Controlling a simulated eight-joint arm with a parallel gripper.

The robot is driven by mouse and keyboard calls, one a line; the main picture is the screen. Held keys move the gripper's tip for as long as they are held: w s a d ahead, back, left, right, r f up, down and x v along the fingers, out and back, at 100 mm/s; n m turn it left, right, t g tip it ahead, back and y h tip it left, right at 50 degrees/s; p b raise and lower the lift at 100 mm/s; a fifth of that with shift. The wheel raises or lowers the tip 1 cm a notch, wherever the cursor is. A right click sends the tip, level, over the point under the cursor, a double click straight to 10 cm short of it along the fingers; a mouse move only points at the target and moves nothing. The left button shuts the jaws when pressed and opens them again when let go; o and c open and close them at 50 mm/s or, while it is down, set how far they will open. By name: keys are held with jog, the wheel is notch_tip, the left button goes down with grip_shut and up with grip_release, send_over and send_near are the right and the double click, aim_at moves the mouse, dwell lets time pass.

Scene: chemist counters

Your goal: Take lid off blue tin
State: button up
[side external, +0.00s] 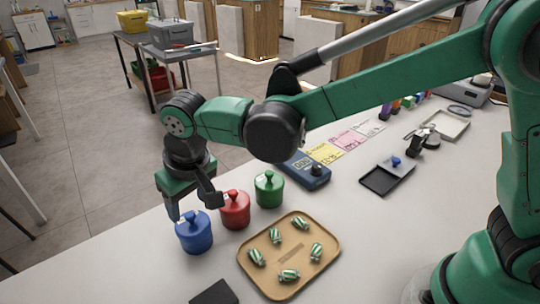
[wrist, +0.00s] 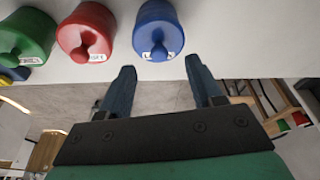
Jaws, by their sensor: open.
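The blue tin (side external: 194,236) stands upright on the white counter at the left of a row of tins. Its blue lid with a round knob (side external: 192,216) is on it. The blue tin (wrist: 158,28) also shows at the top of the wrist view, just beyond my fingertips. My gripper (side external: 192,212) is open, its two fingers apart and empty. In the wrist view my gripper (wrist: 158,68) has its fingertips below the blue tin in the picture, on either side of its line. I cannot tell whether a finger touches the tin.
A red tin (side external: 235,209) stands close beside the blue one, then a green tin (side external: 269,189). A tan tray (side external: 290,255) with several green-striped pieces lies in front. A black block (side external: 214,294) lies near the front edge. A blue scale-like device (side external: 308,172) sits behind.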

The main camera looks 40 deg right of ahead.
aim_at(190, 214)
jog(key=shift+x, duration=1.7)
grip_shut()
